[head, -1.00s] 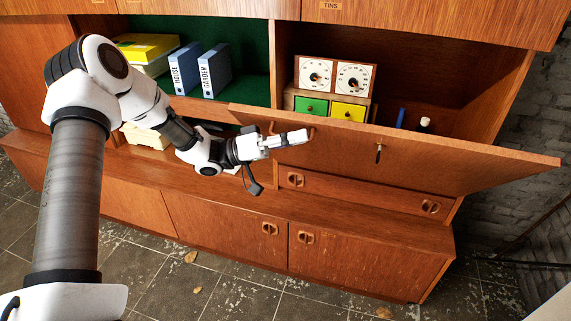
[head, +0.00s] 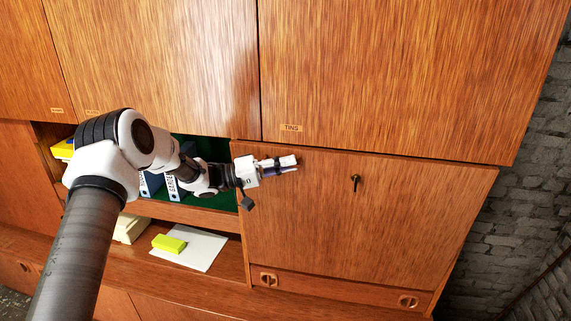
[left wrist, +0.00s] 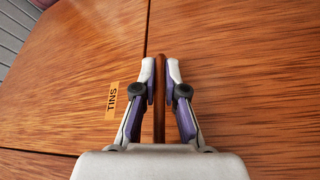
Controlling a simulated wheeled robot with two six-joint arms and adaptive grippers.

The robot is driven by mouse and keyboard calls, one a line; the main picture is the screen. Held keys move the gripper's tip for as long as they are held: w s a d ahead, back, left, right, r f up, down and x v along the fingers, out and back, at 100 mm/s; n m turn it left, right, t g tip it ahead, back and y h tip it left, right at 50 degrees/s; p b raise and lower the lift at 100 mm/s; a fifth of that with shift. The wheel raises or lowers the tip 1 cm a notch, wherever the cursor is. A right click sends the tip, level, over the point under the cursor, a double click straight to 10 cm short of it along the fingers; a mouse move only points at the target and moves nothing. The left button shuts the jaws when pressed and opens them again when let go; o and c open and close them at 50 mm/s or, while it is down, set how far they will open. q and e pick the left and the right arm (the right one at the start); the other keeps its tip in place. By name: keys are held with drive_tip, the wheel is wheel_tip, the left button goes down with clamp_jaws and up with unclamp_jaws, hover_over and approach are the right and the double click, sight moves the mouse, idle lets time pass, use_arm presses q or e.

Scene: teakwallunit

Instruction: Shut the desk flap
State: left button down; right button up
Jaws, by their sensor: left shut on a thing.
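The desk flap (head: 370,220) is a teak panel with a small key (head: 355,181) in it. It stands upright, or nearly so, below the cupboard door marked TINS (head: 400,70) and hides the compartment behind it. I cannot tell whether it is fully flush. My left gripper (head: 287,163) is at the flap's upper left. My right gripper is not in view.
Left of the flap is an open green-backed shelf with blue binders (head: 172,188), partly behind my arm. Below it lie a white sheet (head: 205,250) and a yellow-green block (head: 169,243). A shallow drawer (head: 340,292) runs under the flap. A brick wall (head: 510,235) is at the right.

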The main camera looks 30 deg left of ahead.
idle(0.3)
use_arm(q)
drive_tip(key=c, duration=1.2)
unclamp_jaws()
drive_tip(key=shift+c, duration=0.2)
drive_tip(key=v, duration=1.2)
drive_tip(key=shift+f, duration=0.1)
